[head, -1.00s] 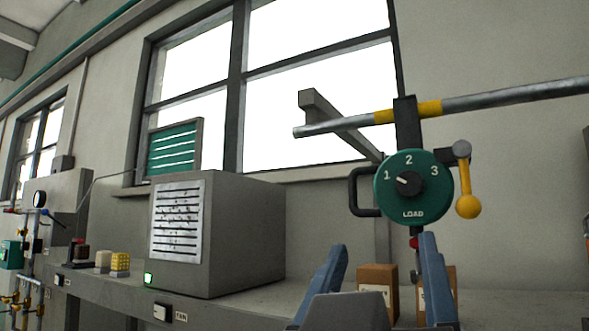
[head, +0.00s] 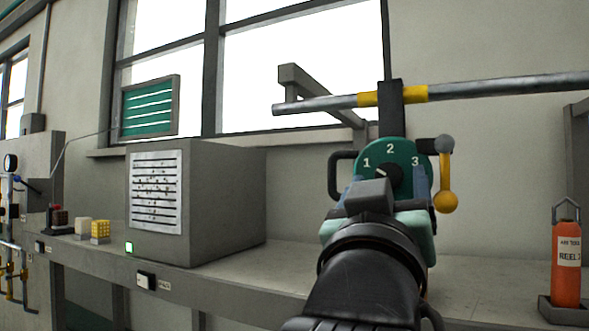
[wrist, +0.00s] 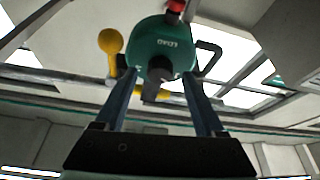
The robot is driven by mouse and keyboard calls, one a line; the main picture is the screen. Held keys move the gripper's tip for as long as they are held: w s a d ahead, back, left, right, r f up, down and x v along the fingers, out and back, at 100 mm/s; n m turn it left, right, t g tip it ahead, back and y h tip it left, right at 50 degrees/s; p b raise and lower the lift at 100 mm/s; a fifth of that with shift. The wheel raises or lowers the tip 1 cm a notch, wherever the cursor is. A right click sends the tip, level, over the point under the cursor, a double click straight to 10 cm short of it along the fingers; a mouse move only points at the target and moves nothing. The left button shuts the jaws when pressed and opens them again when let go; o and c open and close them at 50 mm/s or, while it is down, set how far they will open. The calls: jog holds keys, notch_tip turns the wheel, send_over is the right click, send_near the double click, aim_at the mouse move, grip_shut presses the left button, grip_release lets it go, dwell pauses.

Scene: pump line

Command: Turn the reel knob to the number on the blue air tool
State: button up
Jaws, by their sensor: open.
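The green reel (head: 401,150) hangs from the overhead pipe, with 1, 2 and 3 on its face. Its dark knob (head: 394,174) is partly hidden behind my gripper; the visible white mark points up-left, toward 1. My gripper (head: 389,185) is open in front of the reel's lower face. In the wrist view the reel (wrist: 190,45) reads LOAD upside down, and the knob (wrist: 159,70) is between the fingers of my gripper (wrist: 160,84), with gaps visible on both sides. No blue air tool is seen.
An orange cylinder (head: 566,275) labelled REEL stands in a holder on the bench at right. A yellow-knobbed lever (head: 446,190) and a black handle (head: 335,178) flank the reel. A grey vented box (head: 225,205) stands on the bench (head: 285,262).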

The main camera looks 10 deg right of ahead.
jog(key=shift+w+d+r, duration=0.1)
jog(key=shift+w+d, duration=0.1)
jog(key=shift+w, duration=0.1)
grip_shut()
jog(key=shift+m, duration=0.4)
jog(key=shift+w+a+r+m+g+h+b, duration=0.1)
jog(key=shift+m+g+h+b, duration=0.85)
jog(key=shift+m, duration=1.65)
jog(key=shift+w+a+m+g+h+b, duration=0.15)
jog(key=shift+m+g+h+b, duration=0.85)
jog(key=shift+m, duration=1.6)
jog(key=shift+s+a+r+m+g+h+b, duration=0.1)
jog(key=shift+m+g+h+b, duration=0.85)
jog(key=shift+m, duration=1.65)
jog(key=shift+m+g+y, duration=0.3)
jog(key=shift+g, duration=0.1)
